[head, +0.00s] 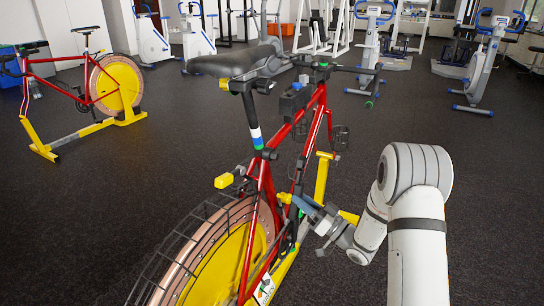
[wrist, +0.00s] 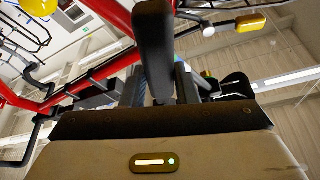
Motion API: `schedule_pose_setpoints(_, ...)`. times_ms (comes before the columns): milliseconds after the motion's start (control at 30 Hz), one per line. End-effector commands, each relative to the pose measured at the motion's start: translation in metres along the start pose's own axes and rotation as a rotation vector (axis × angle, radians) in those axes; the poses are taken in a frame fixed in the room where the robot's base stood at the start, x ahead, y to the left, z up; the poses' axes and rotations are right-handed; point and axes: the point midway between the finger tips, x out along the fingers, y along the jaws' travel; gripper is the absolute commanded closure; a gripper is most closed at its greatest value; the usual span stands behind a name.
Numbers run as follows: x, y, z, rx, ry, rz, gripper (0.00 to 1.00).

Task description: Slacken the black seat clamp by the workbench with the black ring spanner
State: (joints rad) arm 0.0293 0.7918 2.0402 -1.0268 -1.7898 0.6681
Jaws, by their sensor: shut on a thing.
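The cycle ergometer (head: 310,105) has a red frame and a black saddle (head: 235,62). Its dark seat post (head: 250,108) runs down to a black seat clamp (head: 267,154) at the top of the seat tube. My gripper (head: 310,211) is low on the right side of the frame, below and to the right of that clamp. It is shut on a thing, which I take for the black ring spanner. The spanner's ring end cannot be made out. In the wrist view a dark upright bar stands before the palm and hides what lies behind it.
A yellow disc wheel (head: 225,255) under a black rack is left of my gripper. Yellow pedal-like blocks (head: 223,181) stick out near the frame. A second red cycle (head: 75,90) stands back left. Open dark floor (head: 490,210) lies to the right. No workbench is recognisable.

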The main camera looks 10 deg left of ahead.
Motion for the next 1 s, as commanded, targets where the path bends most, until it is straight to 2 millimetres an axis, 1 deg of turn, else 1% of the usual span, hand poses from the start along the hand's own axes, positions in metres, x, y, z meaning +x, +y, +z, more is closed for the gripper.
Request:
schedule_pose_setpoints(167, -0.002, 0.000, -0.001, -0.001, 0.001, 0.000, 1.00)
schedule_pose_setpoints(733, -0.042, 0.000, -0.018, -0.002, 0.001, 0.001, 1.00)
schedule_pose_setpoints(833, -0.045, 0.000, -0.019, -0.001, 0.001, 0.000, 1.00)
schedule_pose_setpoints(1000, -0.046, 0.000, -0.019, 0.000, 0.000, -0.001, 1.00)
